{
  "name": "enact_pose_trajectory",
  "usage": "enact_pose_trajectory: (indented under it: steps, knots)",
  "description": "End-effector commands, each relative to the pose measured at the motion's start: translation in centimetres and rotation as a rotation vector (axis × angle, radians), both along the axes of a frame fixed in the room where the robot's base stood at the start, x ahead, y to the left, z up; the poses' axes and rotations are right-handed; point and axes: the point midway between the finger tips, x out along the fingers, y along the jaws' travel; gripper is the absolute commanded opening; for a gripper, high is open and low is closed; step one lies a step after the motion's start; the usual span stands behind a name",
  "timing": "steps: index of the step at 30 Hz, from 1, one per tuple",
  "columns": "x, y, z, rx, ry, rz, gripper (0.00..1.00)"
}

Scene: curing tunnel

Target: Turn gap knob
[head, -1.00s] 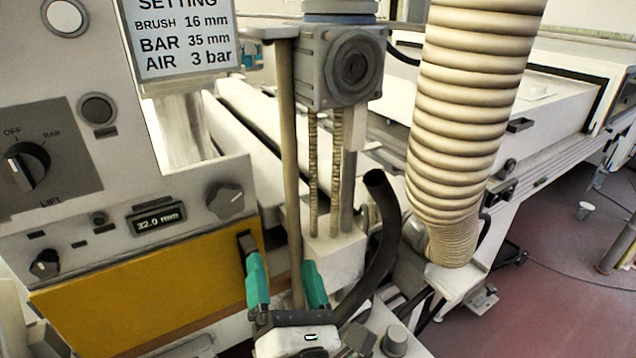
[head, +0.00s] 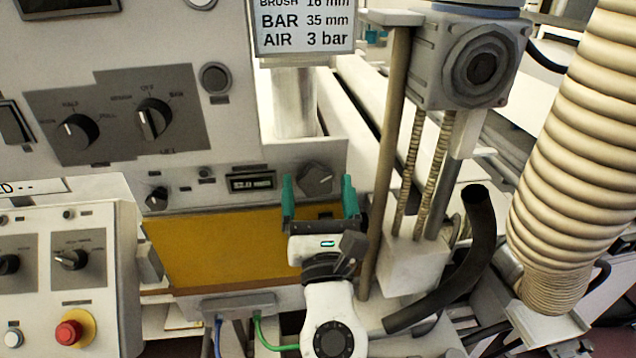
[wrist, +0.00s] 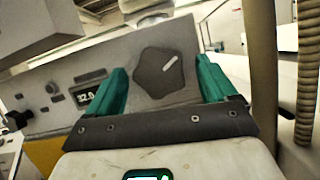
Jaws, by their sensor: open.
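The gap knob (head: 315,178) is a dark grey, lobed knob with a white pointer line, on the grey panel above the yellow plate. It also shows in the wrist view (wrist: 164,72), its line pointing to the upper right. A small display (head: 251,182) sits to its left; in the wrist view it (wrist: 86,96) shows 32.0, partly covered by a finger. My gripper (head: 319,192) has teal fingers, open and empty. In both current views the fingers stand either side of the knob. I cannot tell whether they reach around it; no contact shows.
A sign (head: 305,25) reads BAR 35 mm, AIR 3 bar. A tan vertical rod (head: 387,150) stands close to the right of my gripper. Beyond it are a black hose (head: 470,265) and a ribbed duct (head: 580,150). A control box with a red button (head: 69,333) is at lower left.

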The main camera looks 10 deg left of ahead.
Motion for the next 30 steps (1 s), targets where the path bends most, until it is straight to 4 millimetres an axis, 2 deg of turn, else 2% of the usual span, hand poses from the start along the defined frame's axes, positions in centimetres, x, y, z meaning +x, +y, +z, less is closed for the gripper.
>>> enact_pose_trajectory:
  steps: [4,12,30]
  knots:
    - [0.71,0.18,0.31,0.001,0.0,0.001,0.85]
    - [0.81,0.19,0.33,0.001,0.001,0.0,0.85]
    - [0.78,0.18,0.35,0.002,0.0,0.001,0.29]
